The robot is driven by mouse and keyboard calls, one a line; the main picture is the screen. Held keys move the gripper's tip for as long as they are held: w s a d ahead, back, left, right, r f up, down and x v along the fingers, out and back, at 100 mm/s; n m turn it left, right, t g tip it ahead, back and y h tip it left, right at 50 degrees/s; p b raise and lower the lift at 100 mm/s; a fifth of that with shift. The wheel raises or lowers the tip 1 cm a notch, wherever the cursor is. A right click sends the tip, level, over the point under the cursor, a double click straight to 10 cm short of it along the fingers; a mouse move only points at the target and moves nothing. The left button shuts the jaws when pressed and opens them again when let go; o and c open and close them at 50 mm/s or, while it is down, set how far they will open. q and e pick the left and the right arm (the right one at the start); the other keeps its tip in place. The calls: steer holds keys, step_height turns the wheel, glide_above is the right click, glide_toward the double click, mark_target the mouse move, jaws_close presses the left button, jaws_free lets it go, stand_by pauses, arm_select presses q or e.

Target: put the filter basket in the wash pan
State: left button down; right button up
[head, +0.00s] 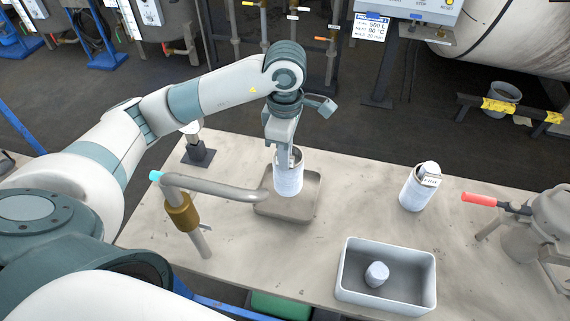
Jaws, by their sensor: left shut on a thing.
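My left gripper (287,158) is shut on a white cylinder, which looks like the filter basket (288,182). It holds the basket upright by its upper part. The basket is over a shallow grey-brown pan (283,213), which looks like the wash pan. I cannot tell whether the basket's bottom touches the pan's floor. The basket hides part of the pan. My right gripper is not in view.
A bent metal pipe (220,188) with a brass collar ends at the pan's left edge. A second white cylinder (414,192) with a tag stands right. A pale bin (345,282) holding a small white piece stands in front. A red-handled device (480,200) is far right.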

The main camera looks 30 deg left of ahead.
arm_select(q)
steer(key=shift+f, duration=0.1)
steer(key=shift+f+p, duration=0.95)
steer(key=shift+f, duration=1)
steer(key=shift+f, duration=0.15)
steer(key=c, duration=1.9)
jaws_free()
steer(key=shift+o, duration=0.2)
